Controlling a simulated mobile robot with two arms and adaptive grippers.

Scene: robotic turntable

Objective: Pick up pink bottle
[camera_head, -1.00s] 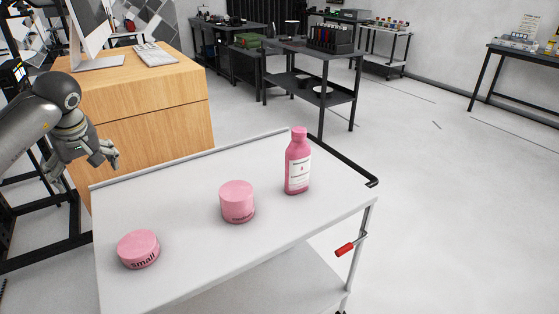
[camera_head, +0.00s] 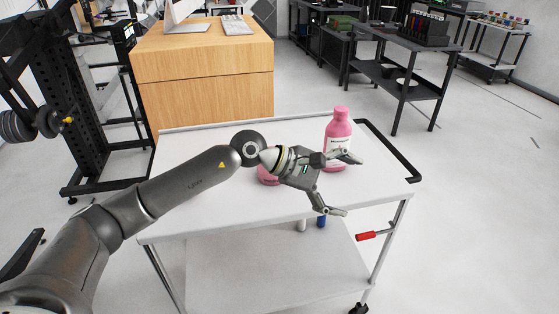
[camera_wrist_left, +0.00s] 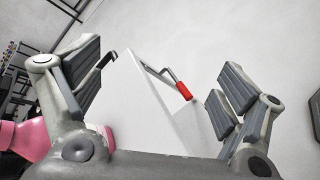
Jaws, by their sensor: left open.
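The pink bottle (camera_head: 338,128) stands upright near the right end of the white cart top, its label partly covered by my gripper. My left gripper (camera_head: 347,185) is open and empty in front of the bottle, fingers pointing right. Its upper finger overlaps the bottle's lower part in the head view; I cannot tell whether they touch. In the left wrist view, a pink surface (camera_wrist_left: 28,138), apparently the bottle, lies at the left edge, outside the space between the fingers. My right gripper is not in view.
A pink jar (camera_head: 268,177) shows partly behind my left wrist. The cart top (camera_head: 220,210) is clear at front left. A black handle (camera_head: 395,150) edges its right end, and a red-gripped lever (camera_head: 371,236) sits below. A wooden desk (camera_head: 205,80) stands behind.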

